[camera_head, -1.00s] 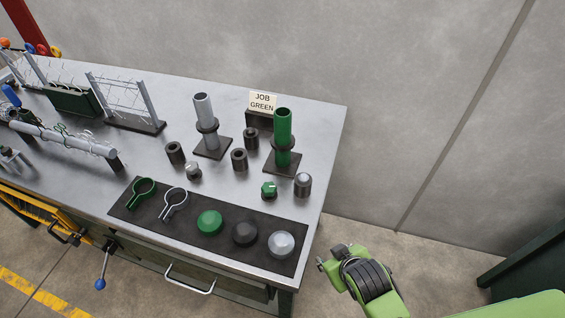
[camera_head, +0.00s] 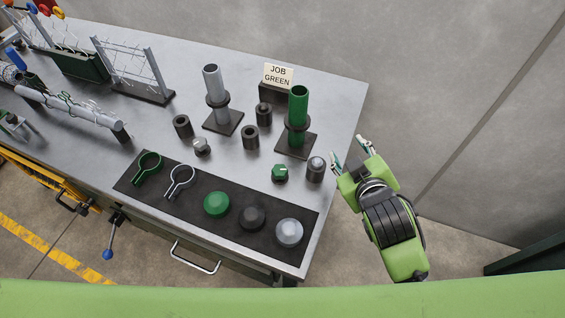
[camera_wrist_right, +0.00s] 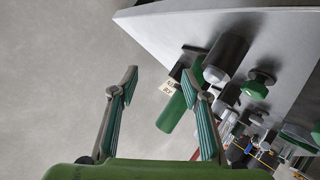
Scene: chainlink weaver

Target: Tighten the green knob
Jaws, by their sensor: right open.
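A small green knob (camera_head: 280,172) with a pale mark on top sits on the grey workbench near its right edge. It also shows in the right wrist view (camera_wrist_right: 254,90), right of my fingers. My right gripper (camera_head: 352,151) is open and empty, just past the bench's right edge and apart from the knob. Its two spread fingers show in the wrist view (camera_wrist_right: 160,82). A larger round green cap (camera_head: 217,203) lies on the dark mat. My left gripper is not in view.
A dark cylinder with a grey top (camera_head: 315,169) stands between the knob and my right gripper. A green post (camera_head: 299,106) and a grey post (camera_head: 212,83) stand behind. The "JOB GREEN" sign (camera_head: 278,75) is at the back. The dark mat (camera_head: 268,238) holds rings and caps.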

